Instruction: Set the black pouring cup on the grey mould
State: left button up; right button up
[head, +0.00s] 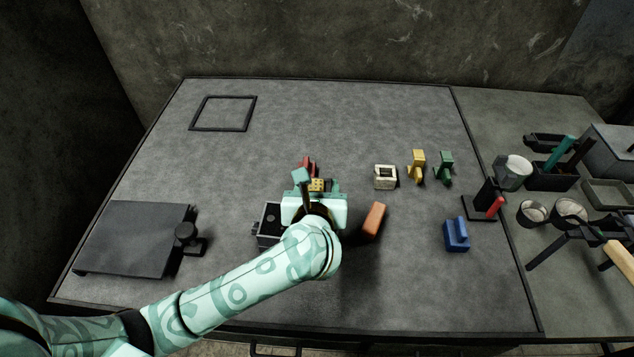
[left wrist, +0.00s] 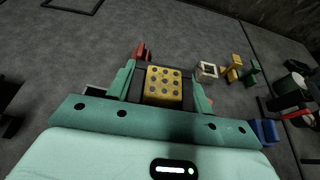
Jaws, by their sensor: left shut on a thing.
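My left gripper (head: 312,192) is above the middle of the table; in the left wrist view (left wrist: 165,85) its fingers stand on both sides of a yellow block with dark dots (left wrist: 163,87). The gripper is shut on this block, which also shows in the head view (head: 317,185). A grey box-like mould (head: 268,222) lies partly hidden under my left gripper and forearm. A black round-topped piece on a flat base (head: 188,235) stands at the left, beside the dark plate; I cannot tell whether it is the pouring cup. My right gripper is out of view.
A dark plate (head: 135,240) lies at the left and a thin black frame (head: 222,99) at the back left. A red piece (head: 309,165), orange bar (head: 374,221), white block (head: 385,177), yellow piece (head: 417,166), green piece (head: 444,167) and blue block (head: 456,235) stand around. The back middle is clear.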

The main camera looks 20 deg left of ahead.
pick_arm(q)
jog(key=shift+a+f+b, duration=0.1)
jog(key=shift+f+b, duration=0.45)
jog(key=shift+f, duration=0.4)
notch_tip(320, 180, down, 2)
jog(key=shift+f+b, duration=0.2)
jog(key=shift+b, duration=0.7)
notch_tip(320, 180, down, 2)
jog(key=shift+f+b, duration=0.1)
jog(key=shift+b, duration=0.75)
jog(key=shift+f, duration=0.25)
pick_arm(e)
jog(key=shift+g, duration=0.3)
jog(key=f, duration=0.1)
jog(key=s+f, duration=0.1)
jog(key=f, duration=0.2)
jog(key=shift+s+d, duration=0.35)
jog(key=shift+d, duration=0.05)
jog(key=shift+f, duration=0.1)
